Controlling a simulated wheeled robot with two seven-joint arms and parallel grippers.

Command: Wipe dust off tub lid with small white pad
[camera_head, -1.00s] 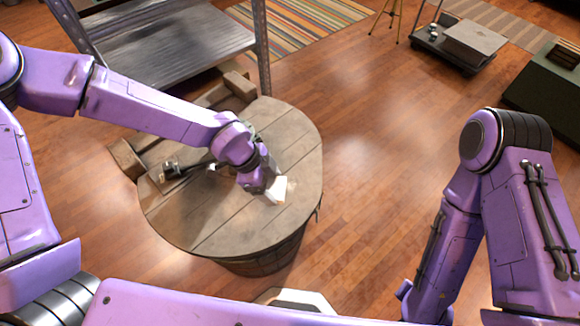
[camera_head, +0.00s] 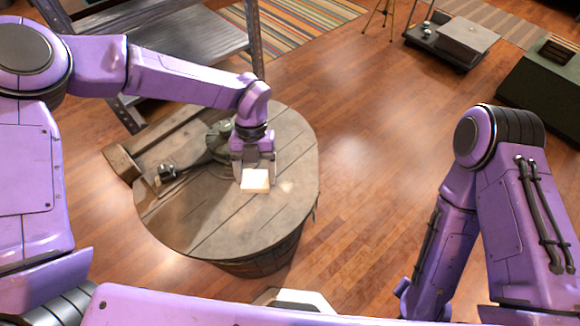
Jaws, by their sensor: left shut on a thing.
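The tub (camera_head: 262,264) stands on the floor in front of me, with a round wooden plank lid (camera_head: 215,235) on top. My left gripper (camera_head: 253,172) reaches over the lid from the left and is shut on the small white pad (camera_head: 255,181). The pad is at the lid's middle right; I cannot tell whether it touches the wood. The lid is greyish, and a paler patch shows just right of the pad. My right arm shows at the right, but its gripper is out of view.
A metal shelf (camera_head: 165,55) stands behind left. Floor to the right is open.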

